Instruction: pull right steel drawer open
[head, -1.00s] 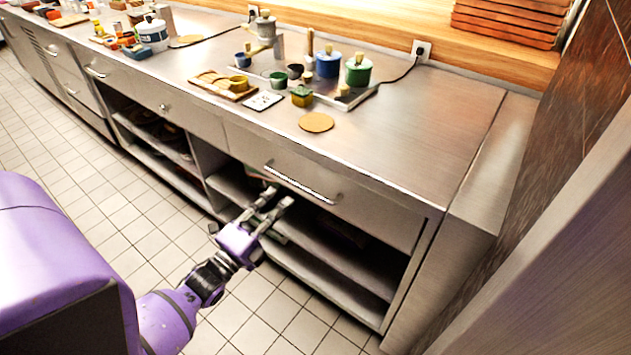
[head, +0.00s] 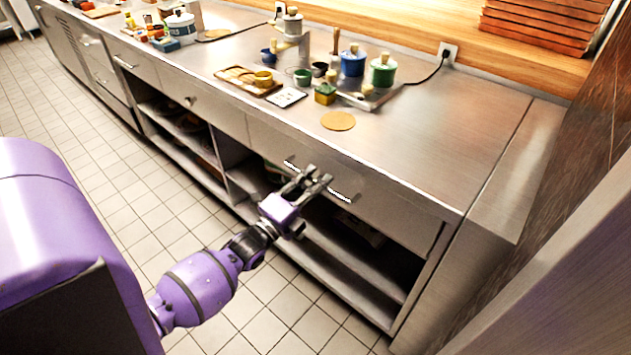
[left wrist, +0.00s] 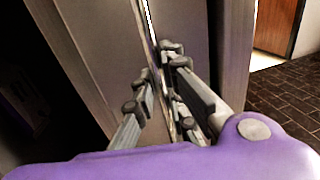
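The right steel drawer (head: 388,207) is a flat brushed front under the right end of the counter, and it looks closed. Its long bright bar handle (head: 343,197) runs along the front, partly hidden behind my fingers. My left gripper (head: 316,179) is in front of the middle of the handle, with its fingers apart. In the left wrist view the fingers of this gripper (left wrist: 160,88) point at the drawer front (left wrist: 95,45), and the bright handle (left wrist: 152,20) lies in line with the gap between them. I cannot tell whether they touch it. My right gripper is not in view.
An open shelf (head: 345,260) lies below the drawer. The countertop holds a round cork mat (head: 338,121), a blue pot (head: 353,62), a green pot (head: 383,72) and a wooden tray (head: 240,80). The tiled floor (head: 120,240) in front is clear.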

